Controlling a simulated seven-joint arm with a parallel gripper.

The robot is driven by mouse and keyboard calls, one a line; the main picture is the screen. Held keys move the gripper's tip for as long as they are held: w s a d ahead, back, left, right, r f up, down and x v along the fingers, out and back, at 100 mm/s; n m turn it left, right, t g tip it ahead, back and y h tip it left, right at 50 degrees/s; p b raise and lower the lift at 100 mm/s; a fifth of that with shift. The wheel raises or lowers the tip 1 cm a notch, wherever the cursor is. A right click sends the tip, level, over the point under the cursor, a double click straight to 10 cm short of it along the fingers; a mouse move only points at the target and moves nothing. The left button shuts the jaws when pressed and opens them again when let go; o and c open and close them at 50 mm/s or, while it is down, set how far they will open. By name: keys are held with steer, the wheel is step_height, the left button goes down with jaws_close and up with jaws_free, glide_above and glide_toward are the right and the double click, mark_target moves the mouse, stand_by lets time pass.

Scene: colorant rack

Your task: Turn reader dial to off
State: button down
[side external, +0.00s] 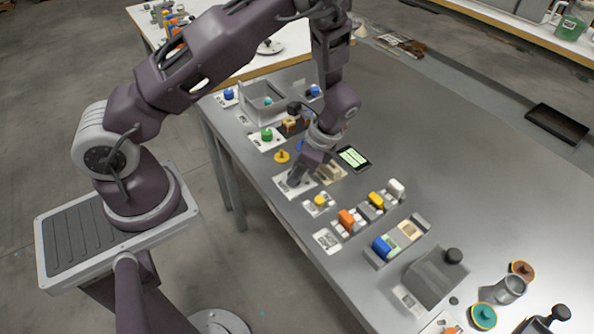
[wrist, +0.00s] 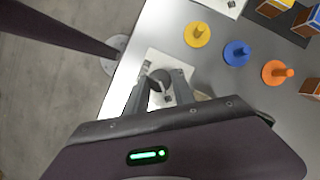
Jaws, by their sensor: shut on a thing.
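The reader dial appears to be the dark grey knob (wrist: 172,77) on a white plate (wrist: 167,58) near the table edge, in the wrist view. The plate also shows in the side external view (side external: 284,186), under my gripper (side external: 295,177). My gripper points down, with its fingers (wrist: 162,84) shut on the knob. The fingers hide much of the knob, and I cannot read its setting or the plate's marks. A black device with a lit green screen (side external: 353,158) lies just right of my gripper, next to a beige plate (side external: 331,172).
A yellow peg disc (wrist: 197,35), a blue one (wrist: 236,53) and an orange one (wrist: 277,73) stand near the plate. A green-knobbed plate (side external: 267,137) and a grey bin (side external: 262,108) stand behind. Several coloured blocks (side external: 347,219) sit in front. The table's right side is largely clear.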

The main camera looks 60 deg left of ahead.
steer(key=n, duration=0.2)
steer(key=n+h, duration=0.1)
steer(key=n, duration=0.1)
steer(key=shift+w+a+g, duration=0.15)
steer(key=shift+g, duration=0.25)
steer(key=n+h, duration=0.1)
steer(key=n, duration=0.3)
steer(key=shift+a+n+g+h, duration=0.15)
steer(key=shift+n+g+h, duration=0.15)
steer(key=shift+g+h, duration=0.1)
steer(key=n+h, duration=0.1)
steer(key=n, duration=0.3)
steer(key=shift+a+n+h, duration=0.1)
steer(key=shift+n+h, duration=0.2)
steer(key=shift+h, duration=0.1)
steer(key=shift+a+n+t+h, duration=0.1)
steer(key=shift+n+t+h, duration=0.45)
steer(key=shift+n, duration=1.45)
steer(key=shift+h, duration=0.25)
steer(key=c, duration=1.1)
jaws_free()
steer(key=shift+o, duration=0.2)
steer(key=shift+g, duration=0.25)
steer(key=shift+r, duration=0.15)
